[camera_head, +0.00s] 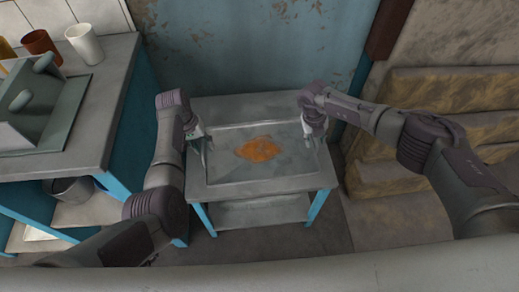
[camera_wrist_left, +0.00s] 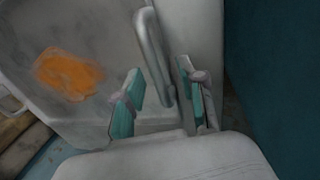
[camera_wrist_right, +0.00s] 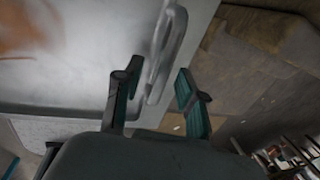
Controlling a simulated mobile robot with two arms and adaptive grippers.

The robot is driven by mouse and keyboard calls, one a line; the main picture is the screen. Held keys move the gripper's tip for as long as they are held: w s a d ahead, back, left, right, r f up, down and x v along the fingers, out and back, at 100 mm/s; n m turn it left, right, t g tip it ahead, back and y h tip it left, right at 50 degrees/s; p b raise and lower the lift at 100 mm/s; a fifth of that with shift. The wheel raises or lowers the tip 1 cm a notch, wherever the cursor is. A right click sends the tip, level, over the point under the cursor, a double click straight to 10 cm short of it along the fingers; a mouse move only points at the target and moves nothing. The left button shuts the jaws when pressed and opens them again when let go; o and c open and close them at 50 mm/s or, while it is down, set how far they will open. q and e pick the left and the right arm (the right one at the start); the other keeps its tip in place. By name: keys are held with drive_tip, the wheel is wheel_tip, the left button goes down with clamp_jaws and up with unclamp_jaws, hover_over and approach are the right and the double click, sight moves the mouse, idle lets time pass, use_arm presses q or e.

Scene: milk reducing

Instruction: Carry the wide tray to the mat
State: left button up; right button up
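The wide tray (camera_head: 222,165) is grey with a low rim and a rusty orange patch on its floor. It lies flat on a small grey table (camera_head: 270,188) with blue legs. My left gripper (camera_head: 197,140) is at the tray's left end; in the left wrist view its open fingers (camera_wrist_left: 160,98) stand either side of a tray handle (camera_wrist_left: 153,50), apparently not clamped. My right gripper (camera_head: 314,130) is at the right end; its open fingers (camera_wrist_right: 155,98) straddle the other handle (camera_wrist_right: 160,60), with gaps visible. I cannot clearly make out a mat.
A grey counter (camera_head: 115,75) on blue legs stands at left, with cups (camera_head: 84,43) and a grey-green handled object (camera_head: 40,105). A pot (camera_head: 68,190) is on its lower shelf. Brown stepped blocks (camera_head: 440,88) stand at right. A blue wall (camera_head: 245,50) is behind.

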use_arm(q)
drive_tip(key=shift+f, duration=0.1)
use_arm(e)
drive_tip(key=shift+f, duration=0.1)
use_arm(q)
clamp_jaws()
use_arm(e)
clamp_jaws()
